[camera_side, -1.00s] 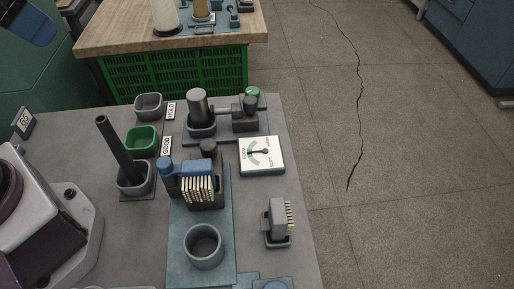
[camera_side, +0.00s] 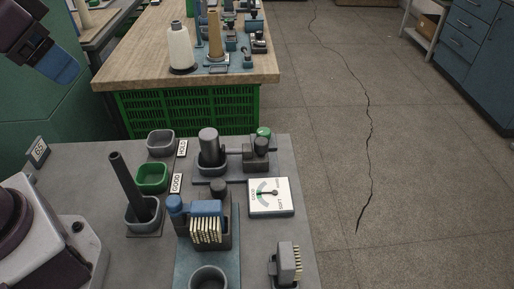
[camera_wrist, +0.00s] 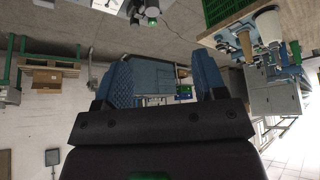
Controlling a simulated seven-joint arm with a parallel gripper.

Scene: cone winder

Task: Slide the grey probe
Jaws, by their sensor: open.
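In the side view, a grey cylinder (camera_side: 209,146) stands upright in a dark holder on a small rail fixture. To its right, a dark grey block with a round knob (camera_side: 261,146) and a horizontal rod pointing at the cylinder sits on the same fixture, with a green cap behind it. I take this block and rod as the probe. Whether the rod touches the cylinder I cannot tell. My gripper (camera_side: 52,62) is at the upper left, high and well apart from the fixture. In the wrist view my gripper (camera_wrist: 155,75) has its two blue fingers spread, with nothing between them.
A white dial (camera_side: 269,197) is in front of the fixture. A green tray (camera_side: 152,178), a grey tray (camera_side: 160,142), a dark rod (camera_side: 126,176) in a holder and a blue-topped block with pale pins (camera_side: 206,230) stand nearby. A wooden bench (camera_side: 150,70) is behind.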

